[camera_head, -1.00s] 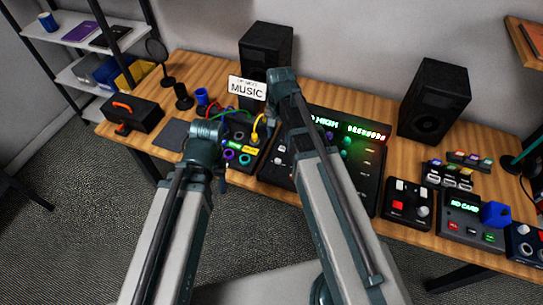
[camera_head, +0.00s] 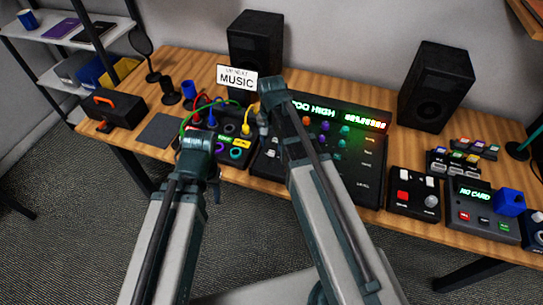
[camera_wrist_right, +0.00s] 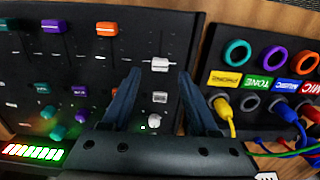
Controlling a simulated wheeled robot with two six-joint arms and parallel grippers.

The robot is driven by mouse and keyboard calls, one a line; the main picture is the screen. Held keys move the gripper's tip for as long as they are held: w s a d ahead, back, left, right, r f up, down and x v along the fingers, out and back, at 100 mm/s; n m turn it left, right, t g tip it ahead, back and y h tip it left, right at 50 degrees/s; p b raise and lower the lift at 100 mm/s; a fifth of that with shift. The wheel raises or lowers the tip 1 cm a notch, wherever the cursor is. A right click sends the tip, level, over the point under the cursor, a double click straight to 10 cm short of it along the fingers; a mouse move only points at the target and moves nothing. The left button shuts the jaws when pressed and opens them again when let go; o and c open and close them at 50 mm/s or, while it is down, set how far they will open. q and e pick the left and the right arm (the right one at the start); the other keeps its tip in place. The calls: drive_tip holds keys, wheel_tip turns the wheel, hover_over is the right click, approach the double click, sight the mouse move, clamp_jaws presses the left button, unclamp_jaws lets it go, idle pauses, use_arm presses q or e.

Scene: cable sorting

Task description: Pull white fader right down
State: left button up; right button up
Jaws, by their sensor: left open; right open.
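The white fader (camera_wrist_right: 160,64) is a small pale cap on the dark mixer panel (camera_wrist_right: 60,72) in the right wrist view. My right gripper (camera_wrist_right: 160,82) is open, its two dark fingers on either side of the fader's line, with the cap near the gap between the tips. I cannot tell whether they touch it. A round white knob (camera_wrist_right: 158,97) shows between the fingers. In the head view the mixer (camera_head: 345,165) stands mid-table, and my right arm covers part of its left side. My left gripper (camera_head: 216,188) is mostly hidden by its wrist, near the patch box.
Purple (camera_wrist_right: 54,26) and orange (camera_wrist_right: 107,28) faders sit beside the white one. A patch box (camera_head: 232,138) with plugged cables adjoins the mixer. Two speakers (camera_head: 255,45) (camera_head: 436,85) stand behind. A red-button box (camera_head: 413,196) is right of the mixer.

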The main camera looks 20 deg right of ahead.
sight(271, 152)
drive_tip(key=shift+f+b, duration=1.5)
drive_tip(key=shift+f, duration=0.5)
clamp_jaws()
drive_tip(key=shift+s, duration=0.1)
